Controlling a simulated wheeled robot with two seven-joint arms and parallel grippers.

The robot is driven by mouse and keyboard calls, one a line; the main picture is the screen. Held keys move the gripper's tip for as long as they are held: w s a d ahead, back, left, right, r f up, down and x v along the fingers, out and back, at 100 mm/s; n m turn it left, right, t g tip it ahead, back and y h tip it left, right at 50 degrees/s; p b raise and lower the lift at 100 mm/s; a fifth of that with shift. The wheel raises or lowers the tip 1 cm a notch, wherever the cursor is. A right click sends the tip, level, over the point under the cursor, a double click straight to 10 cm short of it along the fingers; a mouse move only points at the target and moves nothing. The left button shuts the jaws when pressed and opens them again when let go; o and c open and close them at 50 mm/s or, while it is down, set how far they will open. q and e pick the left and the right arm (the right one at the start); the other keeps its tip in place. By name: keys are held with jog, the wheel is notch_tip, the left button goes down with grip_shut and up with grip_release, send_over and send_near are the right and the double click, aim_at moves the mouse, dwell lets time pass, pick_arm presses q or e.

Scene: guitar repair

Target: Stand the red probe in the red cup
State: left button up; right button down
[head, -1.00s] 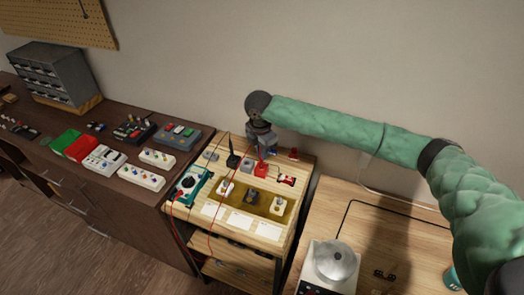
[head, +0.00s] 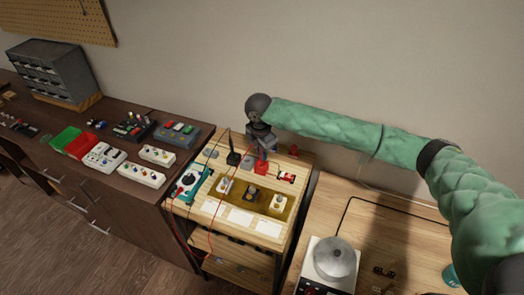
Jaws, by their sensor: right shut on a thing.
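The red cup (head: 261,169) stands near the back of the light wooden bench top. My right gripper (head: 263,150) is just above it, pointing down, and is shut on the red probe (head: 262,157). Only a thin red piece of the probe shows between the gripper and the cup. The probe looks upright over or in the cup; I cannot tell how deep its tip is. My left gripper is not in view.
A black probe stands in a black cup (head: 233,158) to the left. A green meter (head: 188,184) lies at the bench's left edge, with red leads hanging in front. Several pedals sit on the dark cabinet.

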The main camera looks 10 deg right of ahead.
jog(key=shift+f, duration=0.65)
jog(key=c, duration=1)
grip_release()
jog(key=shift+r+p, duration=1.2)
jog(key=shift+r, duration=0.1)
jog(key=shift+r+p, duration=0.85)
jog(key=shift+r, duration=0.1)
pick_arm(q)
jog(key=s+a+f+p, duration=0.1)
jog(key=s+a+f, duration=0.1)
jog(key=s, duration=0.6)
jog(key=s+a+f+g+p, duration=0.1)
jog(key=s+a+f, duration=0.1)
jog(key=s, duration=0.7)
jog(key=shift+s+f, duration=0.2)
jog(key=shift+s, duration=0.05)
pick_arm(e)
jog(key=shift+r, duration=1.25)
